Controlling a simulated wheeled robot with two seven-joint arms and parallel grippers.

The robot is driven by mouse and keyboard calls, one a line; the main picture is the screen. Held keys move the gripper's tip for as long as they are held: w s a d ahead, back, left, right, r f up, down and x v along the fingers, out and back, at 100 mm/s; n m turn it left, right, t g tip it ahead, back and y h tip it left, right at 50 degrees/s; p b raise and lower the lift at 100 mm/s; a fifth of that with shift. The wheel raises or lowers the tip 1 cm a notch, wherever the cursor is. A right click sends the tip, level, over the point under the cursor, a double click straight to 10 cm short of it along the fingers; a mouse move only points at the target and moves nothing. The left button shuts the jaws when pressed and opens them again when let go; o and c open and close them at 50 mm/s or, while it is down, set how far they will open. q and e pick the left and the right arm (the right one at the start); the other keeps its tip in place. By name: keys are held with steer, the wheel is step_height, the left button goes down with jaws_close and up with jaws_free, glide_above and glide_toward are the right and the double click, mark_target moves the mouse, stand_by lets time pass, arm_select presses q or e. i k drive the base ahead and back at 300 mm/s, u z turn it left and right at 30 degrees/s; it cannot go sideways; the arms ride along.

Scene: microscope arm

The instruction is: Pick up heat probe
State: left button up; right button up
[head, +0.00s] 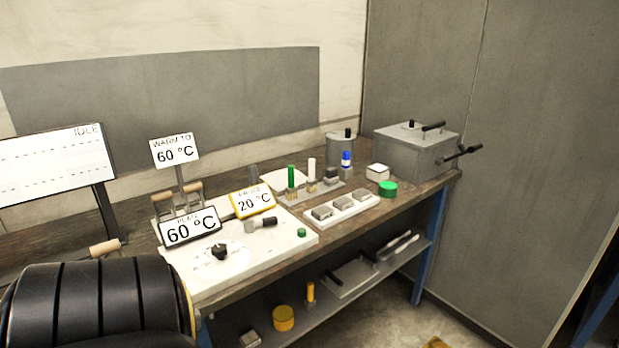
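No thing is plainly marked as a heat probe. A small tool with a black handle and a grey round end (264,222) lies on the white plate (285,247) in the head view, just below a yellow-framed sign reading 20 °C (253,202); I cannot tell whether it is the probe. A black knob (219,251) and a small green button (301,232) are also on the plate. Neither of my grippers shows in the view.
Signs reading 60 °C (190,226) stand at the plate's back left. A rack (330,192) holds green, white and blue-topped pieces. A white tray of grey blocks (342,209), a green round piece (388,189) and a grey box (415,152) stand rightward. A lower shelf (322,306) holds loose items.

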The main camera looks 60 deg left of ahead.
mark_target(253, 172)
steer(key=u, duration=0.35)
steer(key=i, duration=1.7)
steer(key=u, duration=1.75)
steer(key=i, duration=0.75)
steer(key=u, duration=0.6)
